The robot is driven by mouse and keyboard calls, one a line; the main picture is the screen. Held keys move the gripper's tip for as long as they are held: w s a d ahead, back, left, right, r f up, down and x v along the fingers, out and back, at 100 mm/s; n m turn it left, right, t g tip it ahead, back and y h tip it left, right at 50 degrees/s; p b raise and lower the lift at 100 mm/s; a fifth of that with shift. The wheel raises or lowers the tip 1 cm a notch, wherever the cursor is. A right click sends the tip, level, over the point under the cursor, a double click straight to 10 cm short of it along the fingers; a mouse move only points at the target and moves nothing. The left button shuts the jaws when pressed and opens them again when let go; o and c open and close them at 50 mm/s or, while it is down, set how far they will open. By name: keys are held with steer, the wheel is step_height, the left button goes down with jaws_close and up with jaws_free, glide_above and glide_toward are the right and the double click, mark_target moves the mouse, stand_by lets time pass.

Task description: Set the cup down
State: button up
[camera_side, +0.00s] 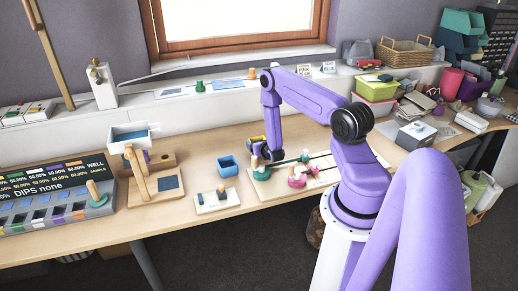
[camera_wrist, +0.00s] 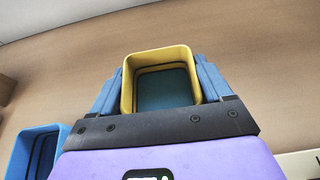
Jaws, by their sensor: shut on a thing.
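The cup (camera_wrist: 127,88) is square, with a yellow rim and wall and a dark teal inside. In the wrist view it sits between the two blue fingers of my gripper (camera_wrist: 160,72), which press on its left and right sides. In the side view my gripper (camera_side: 259,148) points down over the table, with a bit of the yellow cup (camera_side: 254,140) showing beside it. The gripper hides much of the cup there, and I cannot tell whether its base touches the table.
A blue square cup (camera_side: 228,166) stands on the table (camera_side: 200,225) to the left, and also shows in the wrist view (camera_wrist: 30,150). A pale board (camera_side: 320,181) with green and pink pieces lies close on the right. A white dish stand (camera_side: 133,137) is farther left.

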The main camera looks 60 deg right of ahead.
steer(key=shift+f, duration=1.05)
steer(key=shift+f, duration=0.15)
